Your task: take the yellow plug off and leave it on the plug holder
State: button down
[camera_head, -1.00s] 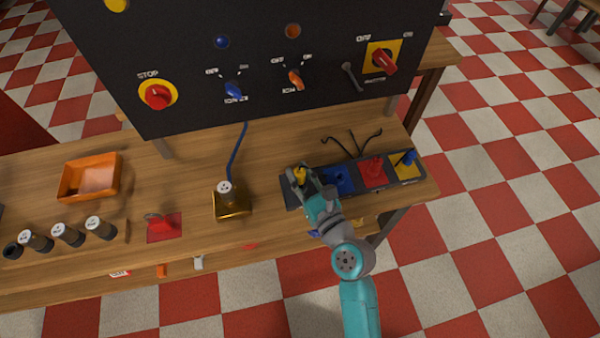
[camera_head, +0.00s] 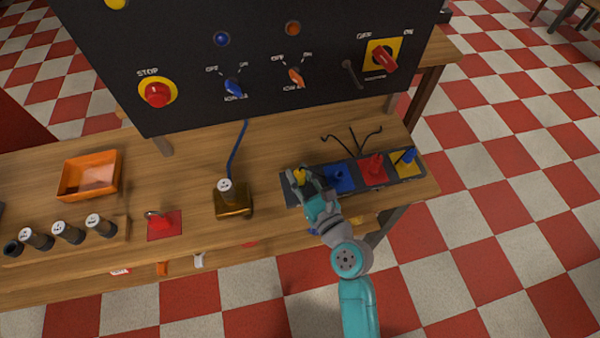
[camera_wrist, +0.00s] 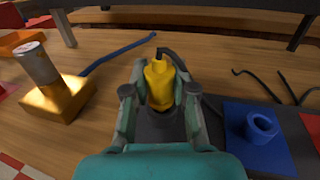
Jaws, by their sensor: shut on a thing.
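The yellow plug (camera_wrist: 159,84) is upright between the two fingers of my gripper (camera_wrist: 160,92) in the wrist view, with a dark cable at its top. My gripper (camera_head: 304,180) is shut on it, and the plug's yellow top (camera_head: 300,177) also shows in the head view. Both are over the dark left end of a long strip (camera_head: 291,194) with coloured squares. A dark pad (camera_wrist: 160,126) shows below the plug. The fingers hide the plug's lower end, so I cannot tell whether it is seated. I cannot tell for sure which part is the plug holder.
To the right on the strip are a blue socket (camera_head: 340,179), a red piece (camera_head: 374,166) and a blue piece on a yellow square (camera_head: 406,157). Dark bent cables (camera_head: 352,143) rise behind. A brass block (camera_head: 233,204) stands left. The black panel (camera_head: 190,110) overhangs the back.

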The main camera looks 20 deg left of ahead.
jog(key=shift+f, duration=0.3)
jog(key=c, duration=0.9)
grip_release()
jog(key=shift+o, duration=0.2)
jog(key=v, duration=1.2)
